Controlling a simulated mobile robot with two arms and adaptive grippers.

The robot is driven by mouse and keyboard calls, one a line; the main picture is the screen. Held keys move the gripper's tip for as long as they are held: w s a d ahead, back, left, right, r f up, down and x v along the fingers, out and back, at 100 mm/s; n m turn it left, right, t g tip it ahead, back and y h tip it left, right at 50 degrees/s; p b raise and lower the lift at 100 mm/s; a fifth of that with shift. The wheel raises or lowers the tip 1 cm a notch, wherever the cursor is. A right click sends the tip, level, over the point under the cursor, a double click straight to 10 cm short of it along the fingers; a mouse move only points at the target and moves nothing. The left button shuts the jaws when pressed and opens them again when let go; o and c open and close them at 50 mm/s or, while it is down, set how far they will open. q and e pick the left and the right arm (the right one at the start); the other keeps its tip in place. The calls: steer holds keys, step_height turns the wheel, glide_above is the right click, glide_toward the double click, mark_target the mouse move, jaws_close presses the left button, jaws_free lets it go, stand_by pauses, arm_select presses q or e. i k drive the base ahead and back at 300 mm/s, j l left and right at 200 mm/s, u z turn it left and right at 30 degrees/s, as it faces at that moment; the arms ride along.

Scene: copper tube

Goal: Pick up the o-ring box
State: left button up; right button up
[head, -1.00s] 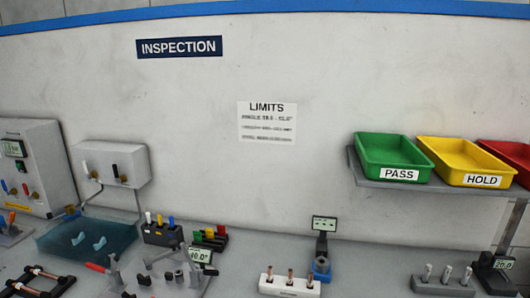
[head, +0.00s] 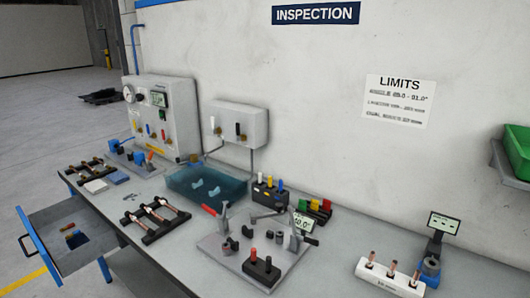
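I cannot pick out the o-ring box for certain. Neither of my grippers shows in the head view, so nothing is seen held.
The bench (head: 190,268) carries a gauge panel (head: 165,112), a blue water tray (head: 205,186), a bending fixture (head: 250,248), tube racks (head: 155,218) and a white block with copper pins (head: 390,277). The drawer juts out from the bench front. Open floor (head: 50,130) lies to the left.

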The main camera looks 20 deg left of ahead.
mark_target(78, 240)
steer(key=u, duration=2.2)
steer(key=i+j+u, duration=0.4)
steer(key=i, duration=0.35)
steer(key=i+j+u, duration=0.3)
steer(key=i, duration=0.6)
steer(key=i+u, duration=0.3)
steer(key=i, duration=0.55)
steer(key=i+z, duration=0.45)
steer(key=i+j+z, duration=0.15)
steer(key=i+z, duration=0.2)
steer(key=z, duration=0.15)
steer(key=i+j+z, duration=0.3)
steer(key=z, duration=0.15)
